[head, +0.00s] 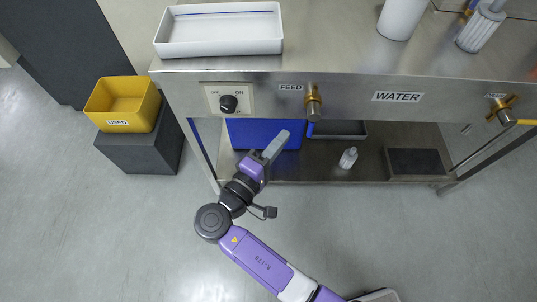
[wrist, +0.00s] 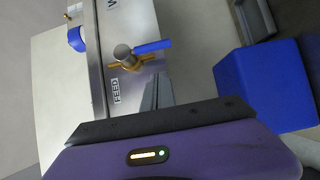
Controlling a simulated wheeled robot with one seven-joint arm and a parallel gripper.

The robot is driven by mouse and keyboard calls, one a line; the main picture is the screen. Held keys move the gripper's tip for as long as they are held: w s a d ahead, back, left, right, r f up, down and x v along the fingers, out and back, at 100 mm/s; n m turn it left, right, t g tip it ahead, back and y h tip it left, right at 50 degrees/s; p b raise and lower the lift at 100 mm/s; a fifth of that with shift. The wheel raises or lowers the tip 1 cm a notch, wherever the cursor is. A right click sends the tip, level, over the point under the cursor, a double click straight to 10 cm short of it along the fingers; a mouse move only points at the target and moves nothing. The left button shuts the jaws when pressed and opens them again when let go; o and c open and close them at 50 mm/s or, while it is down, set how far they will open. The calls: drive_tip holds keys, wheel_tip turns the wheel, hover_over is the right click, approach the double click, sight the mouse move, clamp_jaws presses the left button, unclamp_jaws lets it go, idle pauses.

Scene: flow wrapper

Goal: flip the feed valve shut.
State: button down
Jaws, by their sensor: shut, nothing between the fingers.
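The feed valve (head: 313,102) is a brass fitting with a round metal cap on the front panel, just right of the FEED label (head: 291,88). In the wrist view the valve (wrist: 124,56) shows its blue lever (wrist: 153,47) standing out from the cap, pointing away from the bench top. In the head view the lever (head: 310,129) hangs below the valve, small and partly lost against the shelf behind. My gripper (head: 278,143) is shut and empty, below and left of the valve, apart from it. In the wrist view its dark front edge fills the bottom.
A black OFF/ON knob (head: 229,103) sits left on the panel. Another valve (head: 503,108) with a yellow lever is far right, past the WATER label (head: 398,97). A blue bin (head: 262,134) and a bottle (head: 348,158) are under the bench. A yellow bin (head: 122,104) stands left.

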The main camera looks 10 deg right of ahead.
drive_tip(key=shift+d, duration=2.2)
drive_tip(key=shift+d+f+n+t+h, duration=0.2)
drive_tip(key=shift+d+n+t+h, duration=0.15)
drive_tip(key=shift+n, duration=0.25)
drive_tip(key=s+d+r+n+t, duration=0.2)
drive_tip(key=d+n+t, duration=0.4)
drive_tip(key=n, duration=0.5)
drive_tip(key=shift+s+d+r+p, duration=0.15)
drive_tip(key=shift+d+r+p, duration=0.25)
drive_tip(key=shift+d, duration=0.65)
drive_tip(key=shift+d+r, duration=0.1)
drive_tip(key=shift+r, duration=0.1)
